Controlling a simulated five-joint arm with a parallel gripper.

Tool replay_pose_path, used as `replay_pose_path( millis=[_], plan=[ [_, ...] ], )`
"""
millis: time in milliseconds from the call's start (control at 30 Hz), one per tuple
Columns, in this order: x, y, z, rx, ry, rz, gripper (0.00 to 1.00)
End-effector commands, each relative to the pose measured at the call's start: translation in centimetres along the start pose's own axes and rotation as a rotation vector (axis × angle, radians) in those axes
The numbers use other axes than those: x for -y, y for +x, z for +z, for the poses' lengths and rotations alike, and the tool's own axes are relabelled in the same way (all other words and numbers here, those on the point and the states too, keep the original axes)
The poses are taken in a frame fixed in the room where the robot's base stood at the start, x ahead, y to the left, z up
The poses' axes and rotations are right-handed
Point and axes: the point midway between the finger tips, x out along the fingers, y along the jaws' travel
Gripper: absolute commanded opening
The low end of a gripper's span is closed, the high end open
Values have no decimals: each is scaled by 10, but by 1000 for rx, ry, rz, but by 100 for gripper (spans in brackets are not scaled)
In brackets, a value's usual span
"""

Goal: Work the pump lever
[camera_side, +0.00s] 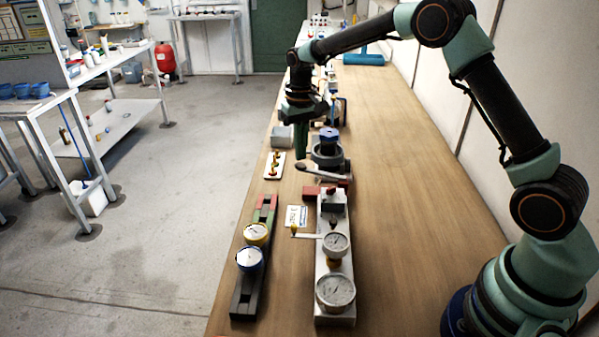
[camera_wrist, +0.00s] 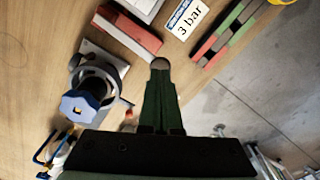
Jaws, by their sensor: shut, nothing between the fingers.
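The pump (camera_side: 327,153) is a grey round body with a blue top, standing on the bench. The pump lever (camera_side: 318,172) looks like a dark, low arm with a rounded end, reaching left from the pump's front. My gripper (camera_side: 305,158) points down just left of the pump, above the lever's rounded end. In the wrist view my gripper (camera_wrist: 160,66) is shut and empty. A round grey-brown end shows at its tips; I cannot tell whether they touch.
A gauge block (camera_side: 334,262) with two dials lies in front of the pump. A "3 bar" card (camera_side: 297,216) is beside it. A dark strip (camera_side: 249,283) with red and green zones lies left. A small white plate (camera_side: 274,165) is near the bench's left edge. The right side is clear.

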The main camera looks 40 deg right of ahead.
Motion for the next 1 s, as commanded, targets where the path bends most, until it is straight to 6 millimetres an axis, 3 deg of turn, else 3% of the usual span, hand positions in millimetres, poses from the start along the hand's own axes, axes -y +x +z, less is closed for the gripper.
replay_pose_path(
  millis=[1000],
  plan=[
    [0,36,1,5,1,1,0]
  ],
)
